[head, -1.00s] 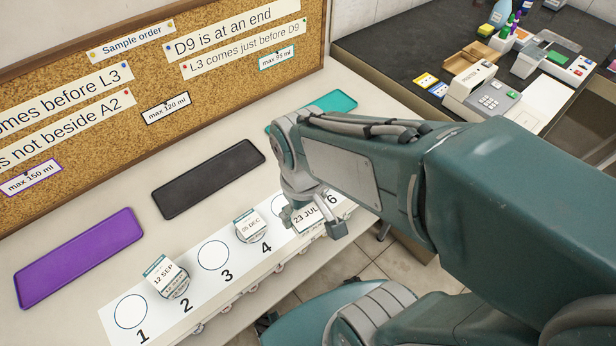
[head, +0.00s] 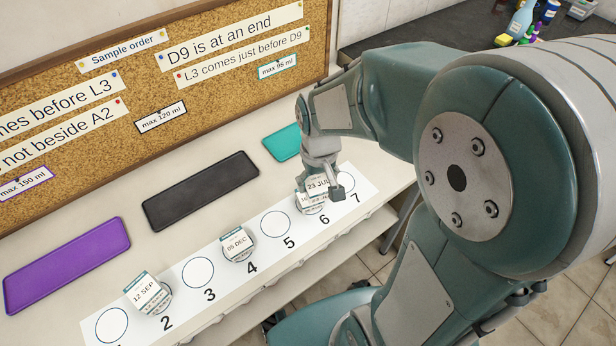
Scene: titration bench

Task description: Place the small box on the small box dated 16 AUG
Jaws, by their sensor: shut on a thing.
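My gripper (head: 325,185) is shut on a small white box dated 23 JUL (head: 318,187), near circle 6 of the white numbered strip (head: 240,287). Directly below it, another small white item (head: 308,202) shows partly at circle 6. Its label is mostly hidden and I cannot read its date, nor tell whether the held box touches it. A small box dated 12 SEP (head: 146,293) stands at circle 2, and one dated 05 DEC (head: 237,244) at circle 4. No 16 AUG label is clearly readable.
Circles 1, 3, 5 and 7 look empty. Purple (head: 66,264), black (head: 200,190) and teal (head: 282,144) trays lie behind the strip. A cork board (head: 170,80) with notes stands behind them. A dark counter (head: 400,30) with bottles is at the back right.

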